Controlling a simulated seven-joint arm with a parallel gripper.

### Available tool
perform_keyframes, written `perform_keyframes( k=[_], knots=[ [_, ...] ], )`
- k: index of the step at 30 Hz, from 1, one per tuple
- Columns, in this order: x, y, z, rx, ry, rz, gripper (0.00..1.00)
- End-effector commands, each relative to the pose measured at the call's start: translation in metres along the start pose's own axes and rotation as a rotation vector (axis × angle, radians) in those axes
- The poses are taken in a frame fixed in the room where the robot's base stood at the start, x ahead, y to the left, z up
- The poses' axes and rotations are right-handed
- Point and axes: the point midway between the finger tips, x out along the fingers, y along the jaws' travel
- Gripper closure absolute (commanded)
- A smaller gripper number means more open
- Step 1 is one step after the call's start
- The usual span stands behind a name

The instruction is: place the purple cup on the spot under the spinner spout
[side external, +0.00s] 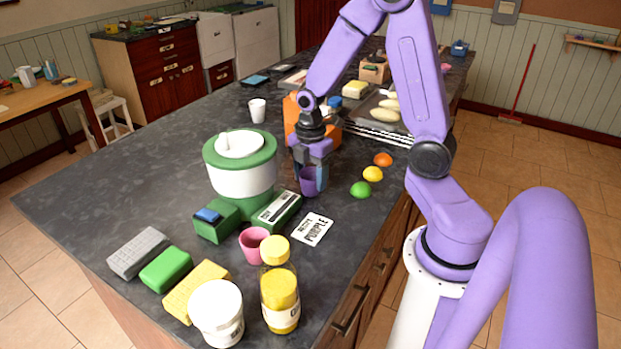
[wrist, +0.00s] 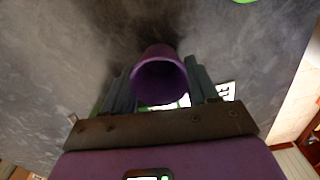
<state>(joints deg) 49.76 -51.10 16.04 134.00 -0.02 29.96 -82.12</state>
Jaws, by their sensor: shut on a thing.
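The purple cup (side external: 309,182) is between the fingers of my gripper (side external: 310,174), which is shut on it. In the wrist view the cup (wrist: 160,80) shows its open rim toward the camera, with a finger on each side. I cannot tell whether its base touches the counter. The green and white spinner (side external: 240,165) stands to the left of my gripper, apart from the cup. The spot under its spout cannot be made out clearly.
A white card reading PURPLE (side external: 312,229) lies in front of the cup. A pink cup (side external: 253,244) stands before the spinner. Green (side external: 361,190), yellow (side external: 373,174) and orange (side external: 383,159) fruits lie to the right. An orange block-like object (side external: 293,122) stands behind my gripper.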

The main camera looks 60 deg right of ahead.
Motion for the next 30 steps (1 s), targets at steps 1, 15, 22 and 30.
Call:
perform_keyframes(
  k=[1,15,22,30],
  knots=[
    [-0.002,0.001,0.0,0.0,0.0,0.003,0.76],
    [-0.056,-0.021,-0.004,-0.003,0.001,0.008,0.76],
    [-0.089,-0.048,-0.008,-0.003,0.002,0.008,0.76],
    [-0.108,-0.091,-0.015,-0.004,0.002,0.006,0.76]
  ],
)
